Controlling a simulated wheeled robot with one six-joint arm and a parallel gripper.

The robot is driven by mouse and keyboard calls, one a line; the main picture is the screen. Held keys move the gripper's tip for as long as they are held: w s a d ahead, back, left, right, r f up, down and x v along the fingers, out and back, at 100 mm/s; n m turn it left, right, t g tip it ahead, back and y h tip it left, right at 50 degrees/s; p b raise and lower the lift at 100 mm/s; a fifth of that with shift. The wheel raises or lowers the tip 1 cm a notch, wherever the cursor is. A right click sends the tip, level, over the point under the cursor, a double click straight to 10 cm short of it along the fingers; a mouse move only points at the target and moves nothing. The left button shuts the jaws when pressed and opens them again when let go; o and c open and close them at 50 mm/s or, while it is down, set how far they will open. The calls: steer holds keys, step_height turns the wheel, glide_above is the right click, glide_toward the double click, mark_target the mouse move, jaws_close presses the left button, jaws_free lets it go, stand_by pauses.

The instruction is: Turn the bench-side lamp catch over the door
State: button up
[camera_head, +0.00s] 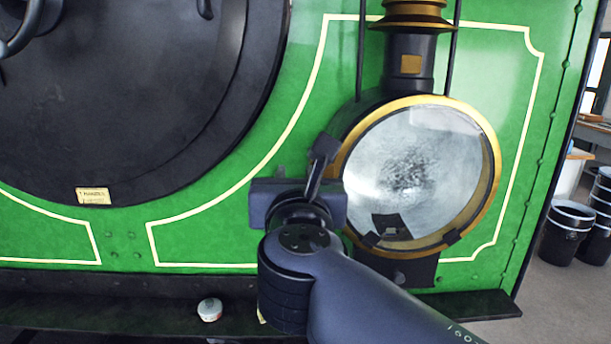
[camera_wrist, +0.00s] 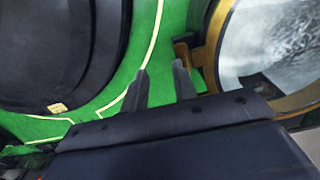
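The lamp (camera_head: 345,120) stands on the green tram front, right of the big round black door. Its round glass door (camera_head: 415,165) has a brass rim and looks closed against the body. In the wrist view, a small brass tab (camera_wrist: 181,50) sticks out from the left of the brass rim (camera_wrist: 210,50); it may be the catch. My gripper (camera_head: 318,165) is in front of the lamp's left edge and hides that part in the head view. In the wrist view my gripper (camera_wrist: 161,78) is open, with green panel between its fingers. The right fingertip is close to the tab; contact cannot be told.
A dark ledge (camera_head: 470,306) runs below the lamp, with a small white and red round object (camera_head: 209,309) on it. A black chimney with brass rings (camera_head: 410,62) rises from the lamp. Black bins (camera_head: 566,232) and a bench (camera_head: 594,130) stand at the right.

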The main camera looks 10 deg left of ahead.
steer(key=v, duration=0.8)
stand_by(0.5)
steer(key=shift+s+p, duration=0.1)
steer(key=shift+p, duration=0.2)
steer(key=b+v, duration=0.2)
steer(key=v, duration=0.9)
stand_by(0.5)
steer(key=p+x, duration=0.2)
steer(key=x, duration=0.9)
stand_by(0.7)
steer(key=shift+d, duration=0.15)
